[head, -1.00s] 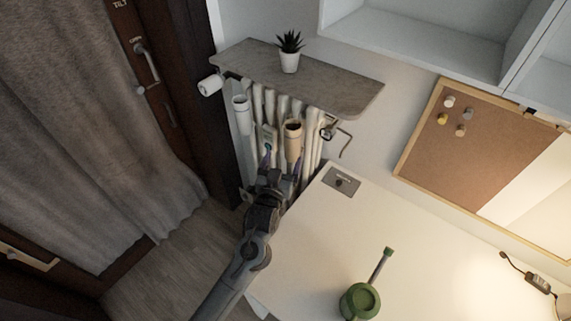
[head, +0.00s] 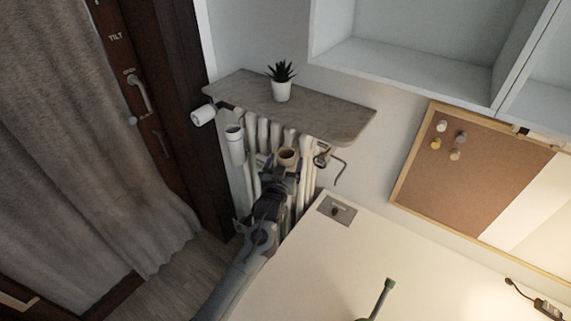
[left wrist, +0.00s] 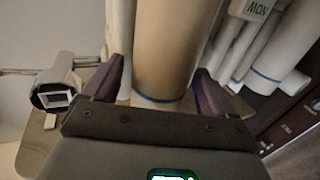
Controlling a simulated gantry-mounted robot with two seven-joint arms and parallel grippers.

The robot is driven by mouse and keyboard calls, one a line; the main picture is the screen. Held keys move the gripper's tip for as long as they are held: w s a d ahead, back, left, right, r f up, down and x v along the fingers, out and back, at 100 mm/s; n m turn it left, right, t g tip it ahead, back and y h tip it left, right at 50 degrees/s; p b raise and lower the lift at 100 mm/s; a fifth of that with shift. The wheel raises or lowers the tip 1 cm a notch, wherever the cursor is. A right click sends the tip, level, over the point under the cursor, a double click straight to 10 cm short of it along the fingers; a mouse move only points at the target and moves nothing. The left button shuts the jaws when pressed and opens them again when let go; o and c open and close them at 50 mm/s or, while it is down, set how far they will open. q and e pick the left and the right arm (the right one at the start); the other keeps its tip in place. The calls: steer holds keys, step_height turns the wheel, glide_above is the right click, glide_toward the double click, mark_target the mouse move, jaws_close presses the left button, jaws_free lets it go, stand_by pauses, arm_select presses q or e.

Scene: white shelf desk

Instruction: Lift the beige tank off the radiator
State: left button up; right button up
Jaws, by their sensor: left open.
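The beige tank (head: 288,157) is an open-topped tube hanging upright at the front of the white radiator (head: 306,170). In the left wrist view the beige tank (left wrist: 172,50) has a dark blue band at its lower visible end. My left gripper (head: 280,166) is at the tank, and its arm hides the tank's lower part in the head view. In the left wrist view the purple fingers of my left gripper (left wrist: 160,88) stand open on either side of the tank. Whether they touch it I cannot tell. My right gripper is not in view.
A white tank (head: 235,148) hangs left of the beige one. A stone shelf (head: 325,115) with a potted plant (head: 281,88) covers the radiator's top. A valve (head: 321,159) with a bent pipe is at right. The white desk (head: 330,265) lies right of my arm.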

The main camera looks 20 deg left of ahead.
arm_select(q)
steer(key=shift+w, duration=0.2)
steer(key=shift+r, duration=0.1)
steer(key=c, duration=1.2)
steer(key=shift+r+p, duration=1.7)
steer(key=shift+p, duration=0.1)
steer(key=shift+c, duration=0.3)
steer(key=shift+s, duration=0.1)
steer(key=shift+s+a+r+p, duration=0.15)
steer(key=shift+s+p, duration=0.15)
steer(key=shift+p, duration=0.2)
steer(key=s+a+p, duration=0.3)
steer(key=s+p, duration=0.7)
steer(key=s, duration=0.2)
steer(key=shift+f, duration=0.35)
